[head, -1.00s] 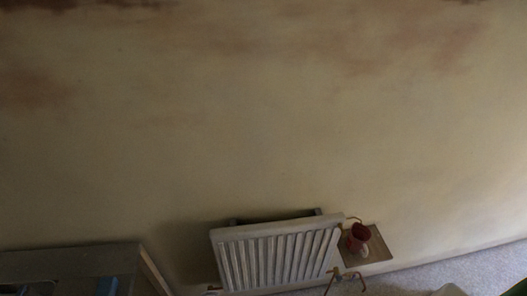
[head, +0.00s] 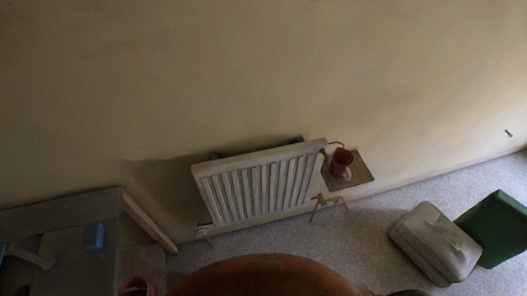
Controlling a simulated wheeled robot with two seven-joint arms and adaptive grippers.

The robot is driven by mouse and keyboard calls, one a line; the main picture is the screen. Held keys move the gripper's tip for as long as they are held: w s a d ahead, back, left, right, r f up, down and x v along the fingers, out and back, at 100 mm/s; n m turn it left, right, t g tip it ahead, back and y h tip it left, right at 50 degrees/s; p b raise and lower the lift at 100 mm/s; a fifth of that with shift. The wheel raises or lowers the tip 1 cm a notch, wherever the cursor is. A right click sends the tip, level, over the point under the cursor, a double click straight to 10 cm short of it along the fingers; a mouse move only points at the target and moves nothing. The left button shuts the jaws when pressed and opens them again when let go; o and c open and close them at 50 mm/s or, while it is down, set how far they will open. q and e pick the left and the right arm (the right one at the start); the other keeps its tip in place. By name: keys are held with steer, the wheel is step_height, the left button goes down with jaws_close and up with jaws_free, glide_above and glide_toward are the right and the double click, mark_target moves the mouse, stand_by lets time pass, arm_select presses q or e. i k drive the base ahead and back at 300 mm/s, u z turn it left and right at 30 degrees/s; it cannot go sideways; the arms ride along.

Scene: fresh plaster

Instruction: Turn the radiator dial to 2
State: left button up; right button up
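The white ribbed radiator (head: 258,185) hangs on the plaster wall in the middle of the head view, seen from above and tilted in the picture. A small pale valve (head: 202,229) sits by its lower left corner, with a reddish pipe below it. It may carry the dial, but it is too small to tell, and no numbers can be read. Neither of my grippers is in view.
A small shelf or stool (head: 357,177) with a red mug-like thing (head: 341,161) stands right of the radiator. A desk (head: 75,235) with a blue box (head: 94,236) is at left. A brown rounded top (head: 265,278) fills the bottom middle. Grey (head: 435,243) and green (head: 497,228) boxes lie right.

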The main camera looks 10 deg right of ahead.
mark_target(201, 233)
steer(key=z, duration=0.45)
steer(key=k, duration=1.3)
steer(key=u, duration=1.65)
steer(key=i, duration=0.5)
